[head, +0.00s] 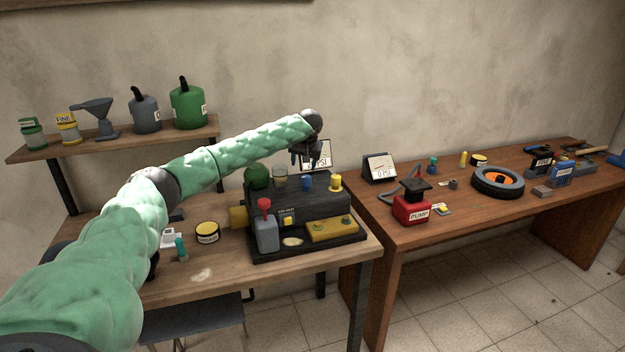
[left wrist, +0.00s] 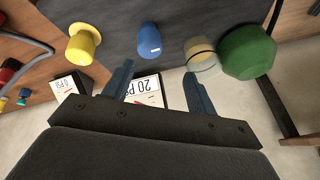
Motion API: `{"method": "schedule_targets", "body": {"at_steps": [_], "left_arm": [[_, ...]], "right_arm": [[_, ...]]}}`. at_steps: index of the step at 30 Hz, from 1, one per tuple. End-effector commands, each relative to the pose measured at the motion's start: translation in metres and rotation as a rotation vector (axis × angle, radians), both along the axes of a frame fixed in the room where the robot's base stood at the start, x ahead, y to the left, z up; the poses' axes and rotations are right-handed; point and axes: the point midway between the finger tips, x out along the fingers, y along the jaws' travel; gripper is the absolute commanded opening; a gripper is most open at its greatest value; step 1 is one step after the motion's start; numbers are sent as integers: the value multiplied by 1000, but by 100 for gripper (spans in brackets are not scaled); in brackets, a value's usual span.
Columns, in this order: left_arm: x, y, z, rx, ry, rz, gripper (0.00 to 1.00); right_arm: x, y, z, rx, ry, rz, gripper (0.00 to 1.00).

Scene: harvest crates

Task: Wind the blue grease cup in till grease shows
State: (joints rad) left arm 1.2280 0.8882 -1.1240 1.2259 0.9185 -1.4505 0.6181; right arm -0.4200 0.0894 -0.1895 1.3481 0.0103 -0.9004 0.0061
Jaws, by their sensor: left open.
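The blue grease cup (head: 307,184) stands on top of the dark machine (head: 328,207), between a clear cup (head: 280,181) and a yellow cup (head: 336,182). In the left wrist view the blue cup (left wrist: 149,40) has a rounded body and a small label on its end. No grease can be made out around it. My left gripper (head: 306,161) is above the machine's top, over the blue cup. In the left wrist view its two fingers (left wrist: 158,74) are spread and empty, apart from the cup. My right gripper is not in view.
A green dome (left wrist: 248,52) and the clear cup (left wrist: 201,56) stand close beside the blue cup; the yellow cup (left wrist: 83,44) is on its other side. A 20 PSI gauge (left wrist: 146,90) is behind.

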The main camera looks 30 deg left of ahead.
Motion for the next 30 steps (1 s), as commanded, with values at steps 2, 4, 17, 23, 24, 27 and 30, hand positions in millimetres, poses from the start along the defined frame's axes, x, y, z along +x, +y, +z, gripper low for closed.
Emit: {"method": "schedule_targets", "body": {"at_steps": [2, 4, 17, 23, 24, 27, 30], "left_arm": [[1, 3, -4, -52, -12, 62, 57], [1, 0, -6, -94, -27, 106, 57], [5, -6, -9, -175, -88, 269, 57], [11, -1, -26, -175, -86, 268, 57], [12, 0, -31, -174, -86, 267, 57], [17, 3, -43, -174, -86, 267, 57], [20, 6, -55, -174, -86, 267, 57]], "right_arm": [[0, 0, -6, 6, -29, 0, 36], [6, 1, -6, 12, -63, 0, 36], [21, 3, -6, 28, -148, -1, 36], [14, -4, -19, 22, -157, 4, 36], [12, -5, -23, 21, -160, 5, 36], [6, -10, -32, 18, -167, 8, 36], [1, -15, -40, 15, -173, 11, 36]]}}
